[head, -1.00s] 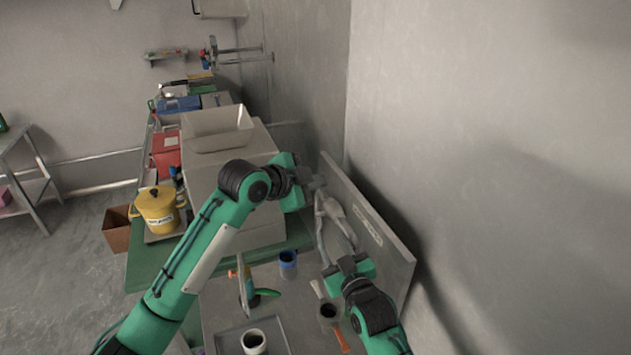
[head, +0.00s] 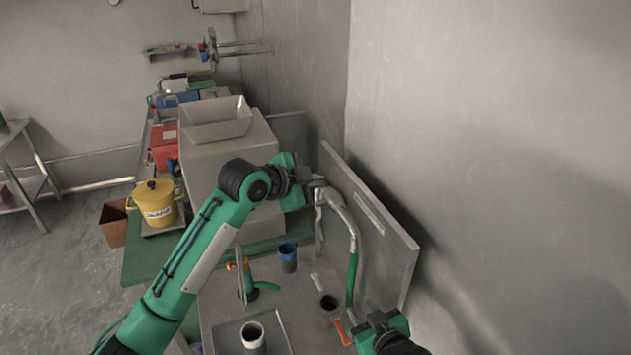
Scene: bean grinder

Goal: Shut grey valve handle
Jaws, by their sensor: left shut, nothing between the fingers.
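My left gripper (head: 314,184) is shut and empty. It is at the top of the grey metal fitting at the near side of the big grey machine, by the back panel. I cannot make out a separate grey valve handle there; the gripper and wrist cover part of this spot. A curved grey pipe (head: 345,217) with a green lower length (head: 352,278) runs down from the fitting towards the worktop. My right gripper (head: 374,319) is low at the right, near the pipe's lower end and apart from the left one; its fingers are too unclear to read.
The grey machine (head: 205,167) with a hopper (head: 216,125) stands behind my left arm. A blue cup (head: 288,258), a dark-filled cup (head: 252,337) on a tray (head: 228,332) and an orange-handled tool (head: 343,333) are on the worktop. The upright panel (head: 385,230) bounds the right side.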

